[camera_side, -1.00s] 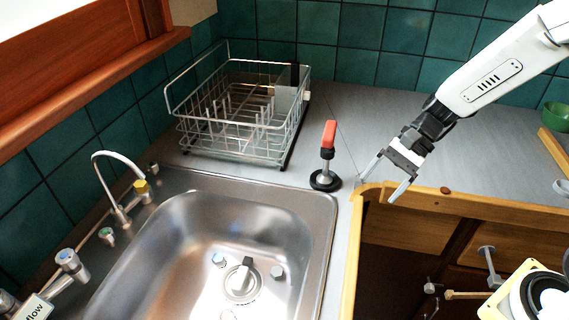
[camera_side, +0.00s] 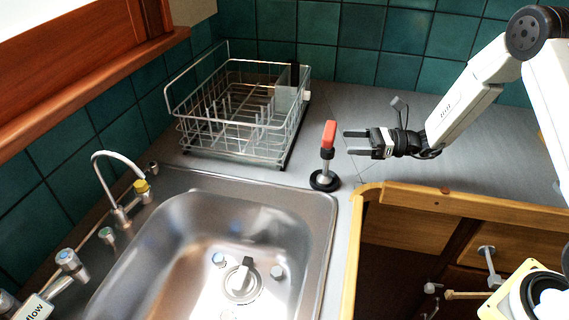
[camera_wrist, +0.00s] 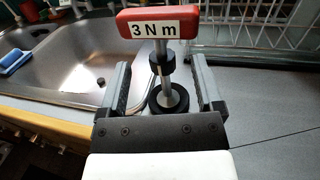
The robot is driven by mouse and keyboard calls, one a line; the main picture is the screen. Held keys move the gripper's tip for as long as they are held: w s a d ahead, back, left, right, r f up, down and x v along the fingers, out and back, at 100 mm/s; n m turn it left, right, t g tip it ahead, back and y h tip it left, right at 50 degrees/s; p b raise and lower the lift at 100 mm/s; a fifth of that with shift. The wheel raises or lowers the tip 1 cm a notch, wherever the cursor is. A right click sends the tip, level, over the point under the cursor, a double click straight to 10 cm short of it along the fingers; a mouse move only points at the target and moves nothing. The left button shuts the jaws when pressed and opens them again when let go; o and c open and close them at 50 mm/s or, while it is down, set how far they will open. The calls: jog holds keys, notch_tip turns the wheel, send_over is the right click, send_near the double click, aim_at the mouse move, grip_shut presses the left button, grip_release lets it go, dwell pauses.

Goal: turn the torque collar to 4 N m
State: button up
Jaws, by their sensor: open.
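The torque tool stands upright on the grey counter beside the sink. It has a red handle (camera_side: 329,134), a black collar (camera_side: 327,153) below it, a silver shaft and a round black base (camera_side: 325,181). In the wrist view the red handle (camera_wrist: 158,23) carries a white label reading "3 N m". The black collar (camera_wrist: 163,63) sits on the shaft under it. My gripper (camera_side: 347,143) is open and level, just right of the tool in the side view. In the wrist view its fingers (camera_wrist: 160,66) appear on either side of the shaft, touching nothing visible.
A steel sink (camera_side: 225,200) lies left and in front of the tool. A wire dish rack (camera_side: 240,148) stands behind left. The counter's wooden front edge (camera_side: 440,193) runs below my gripper. Counter to the right is clear.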

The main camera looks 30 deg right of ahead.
aim_at(327, 152)
notch_tip(327, 152, down, 3)
jog(key=shift+r, duration=0.2)
jog(key=x, duration=0.8)
dwell(0.3)
jog(key=shift+s+d, duration=0.1)
grip_shut()
